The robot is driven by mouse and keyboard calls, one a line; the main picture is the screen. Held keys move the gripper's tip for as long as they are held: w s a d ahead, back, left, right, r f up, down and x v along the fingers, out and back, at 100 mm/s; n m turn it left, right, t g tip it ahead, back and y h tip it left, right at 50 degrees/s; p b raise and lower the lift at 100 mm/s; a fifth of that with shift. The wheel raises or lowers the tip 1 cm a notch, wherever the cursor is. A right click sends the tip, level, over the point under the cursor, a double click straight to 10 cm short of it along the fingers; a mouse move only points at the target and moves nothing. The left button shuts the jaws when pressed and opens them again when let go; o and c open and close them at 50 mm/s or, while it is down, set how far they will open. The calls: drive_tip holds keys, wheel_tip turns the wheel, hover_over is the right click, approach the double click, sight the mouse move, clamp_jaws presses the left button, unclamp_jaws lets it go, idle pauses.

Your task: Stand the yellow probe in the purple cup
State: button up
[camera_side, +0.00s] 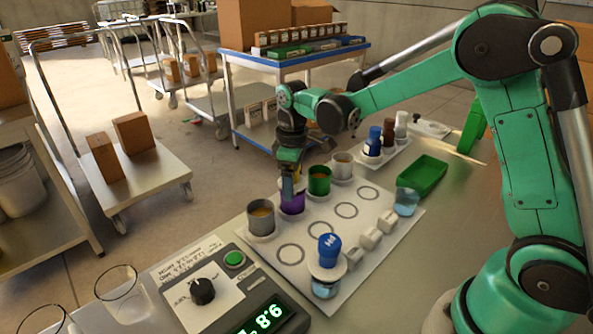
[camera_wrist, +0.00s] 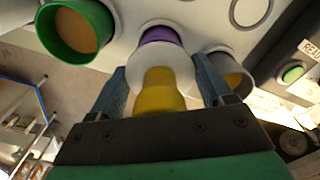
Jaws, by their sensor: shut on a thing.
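The yellow probe (camera_wrist: 160,92) is between the two blue fingers of my gripper (camera_wrist: 160,84), which is shut on it. A white round part lies just beyond the yellow body in the wrist view and hides most of the purple cup (camera_wrist: 160,35). In the side view my gripper (camera_side: 291,176) points down, with the probe (camera_side: 287,188) directly above the purple cup (camera_side: 292,204). The probe looks close to upright. Its lower end is hidden, so I cannot tell whether it is inside the cup.
A grey cup (camera_side: 260,217) and a green cup (camera_side: 319,181) stand close on either side, with a pale cup (camera_side: 342,165) further back. Ringed spots on the white board (camera_side: 318,223) are empty.

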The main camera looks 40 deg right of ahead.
drive_tip(key=shift+f, duration=0.6)
idle(0.4)
drive_tip(key=o, duration=1.2)
drive_tip(key=shift+r, duration=0.1)
drive_tip(key=shift+r, duration=5.4)
drive_tip(key=shift+r, duration=4.5)
